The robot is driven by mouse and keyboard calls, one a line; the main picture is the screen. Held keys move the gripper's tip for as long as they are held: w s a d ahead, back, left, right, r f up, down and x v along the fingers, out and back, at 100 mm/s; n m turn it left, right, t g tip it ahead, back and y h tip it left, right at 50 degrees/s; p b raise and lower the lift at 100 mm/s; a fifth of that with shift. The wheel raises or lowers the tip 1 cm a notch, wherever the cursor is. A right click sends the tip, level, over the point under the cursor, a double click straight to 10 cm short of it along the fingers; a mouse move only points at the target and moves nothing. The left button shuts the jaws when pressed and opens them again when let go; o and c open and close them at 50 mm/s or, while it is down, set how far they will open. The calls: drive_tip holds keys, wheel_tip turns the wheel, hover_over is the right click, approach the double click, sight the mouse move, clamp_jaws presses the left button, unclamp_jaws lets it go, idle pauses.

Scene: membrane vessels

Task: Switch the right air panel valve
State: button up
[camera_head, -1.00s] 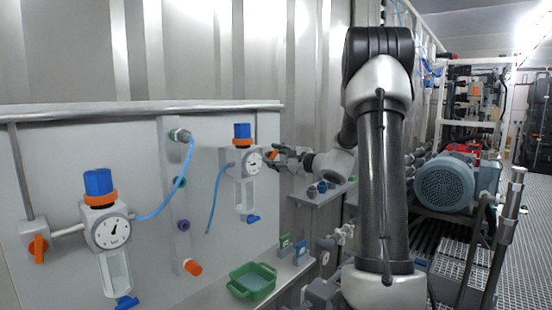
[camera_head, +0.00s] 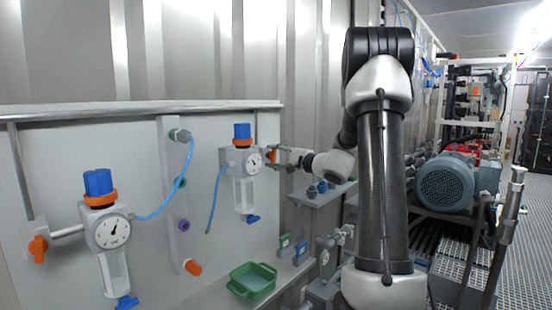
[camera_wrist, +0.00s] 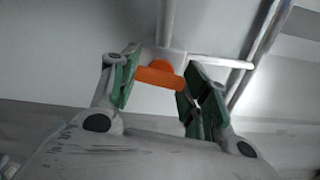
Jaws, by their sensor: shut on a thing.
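The right air panel valve has an orange handle (camera_head: 271,156) beside the right regulator, which has a blue knob (camera_head: 242,131) and a round gauge (camera_head: 254,160). In the wrist view the orange handle (camera_wrist: 160,77) lies crosswise between the green finger pads. My gripper (camera_head: 280,160) reaches in from the right and is shut on the handle, one finger at each end of it. The wrist view also shows my gripper (camera_wrist: 157,84). In the head view the fingers partly hide the handle.
The left regulator (camera_head: 107,228) has its own orange valve handle (camera_head: 38,248). Blue hoses run across the panel (camera_head: 75,145). A green tray (camera_head: 252,281) sits on the ledge below. A small shelf (camera_head: 326,195) with blue and grey fittings stands below my wrist.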

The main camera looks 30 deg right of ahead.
drive_tip(key=shift+f, duration=0.1)
idle(0.3)
drive_tip(key=o, duration=1)
drive_tip(key=v, duration=1.2)
